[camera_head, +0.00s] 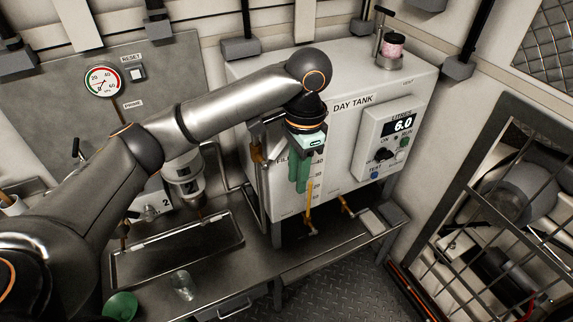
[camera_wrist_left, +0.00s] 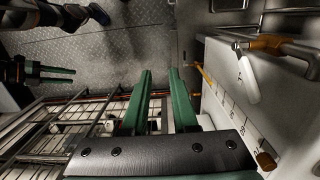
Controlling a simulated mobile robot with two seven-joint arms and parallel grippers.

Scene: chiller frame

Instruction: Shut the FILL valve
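The white day tank (camera_head: 300,118) carries a FILL label, partly hidden behind my left gripper (camera_head: 298,180). A brass fitting (camera_head: 257,152) on a pipe sits at the tank's left edge near that label. A brass fitting on a pipe also shows in the left wrist view (camera_wrist_left: 265,44), with a pale handle (camera_wrist_left: 248,80) below it. My right gripper (camera_wrist_left: 50,75) shows only in the left wrist view, fingers apart and empty, away from the tank.
A display panel (camera_head: 388,140) reads 6.0. A glass (camera_head: 183,285) and a green bowl (camera_head: 120,305) stand on the bench. A barred cage (camera_head: 490,220) stands at the right.

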